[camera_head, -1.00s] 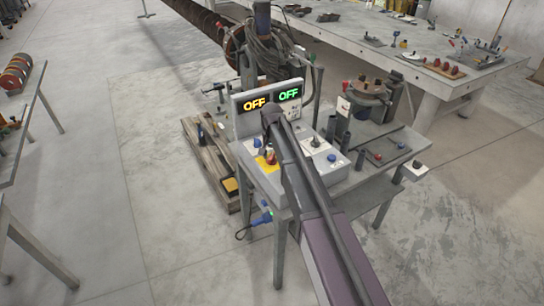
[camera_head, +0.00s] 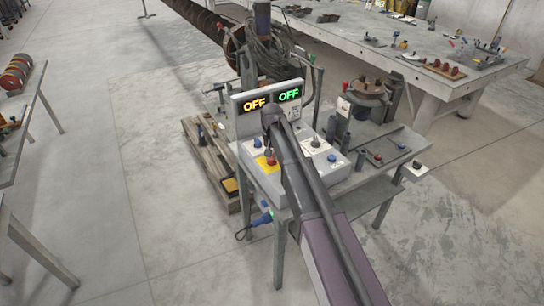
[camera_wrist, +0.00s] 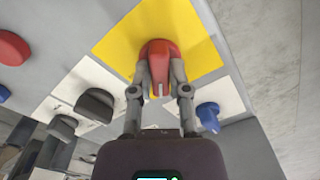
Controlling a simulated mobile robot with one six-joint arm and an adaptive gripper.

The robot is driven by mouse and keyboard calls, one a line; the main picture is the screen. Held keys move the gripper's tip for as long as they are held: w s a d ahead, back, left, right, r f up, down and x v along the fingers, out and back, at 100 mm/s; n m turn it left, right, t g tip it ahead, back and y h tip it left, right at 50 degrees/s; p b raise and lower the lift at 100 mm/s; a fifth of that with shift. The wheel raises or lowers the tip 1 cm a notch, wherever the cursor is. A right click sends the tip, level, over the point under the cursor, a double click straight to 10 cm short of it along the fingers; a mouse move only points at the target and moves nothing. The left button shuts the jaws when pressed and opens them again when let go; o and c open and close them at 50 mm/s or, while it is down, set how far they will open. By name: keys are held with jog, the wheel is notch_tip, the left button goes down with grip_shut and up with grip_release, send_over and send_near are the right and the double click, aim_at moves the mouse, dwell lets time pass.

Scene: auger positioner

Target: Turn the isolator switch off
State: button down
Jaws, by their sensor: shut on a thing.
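The isolator switch's red handle (camera_wrist: 160,52) sits on a yellow plate (camera_wrist: 112,42) in the wrist view, with a white mark on its near end. My gripper (camera_wrist: 158,72) has a finger on each side of the handle and is shut on it. In the head view the yellow plate (camera_head: 263,167) is on the front of the grey control box, and my arm hides part of that area. Two displays above it read OFF, one amber (camera_head: 255,104) and one green (camera_head: 289,95).
Black knobs (camera_wrist: 97,104) and a blue knob (camera_wrist: 208,114) on white plates flank the handle in the wrist view. A red button (camera_wrist: 12,48) is at the far left. The control box stands on a grey table (camera_head: 345,186). Open floor lies to the left.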

jog(key=n, duration=0.7)
dwell(0.5)
jog(key=c, duration=0.6)
grip_release()
jog(key=shift+m, duration=0.3)
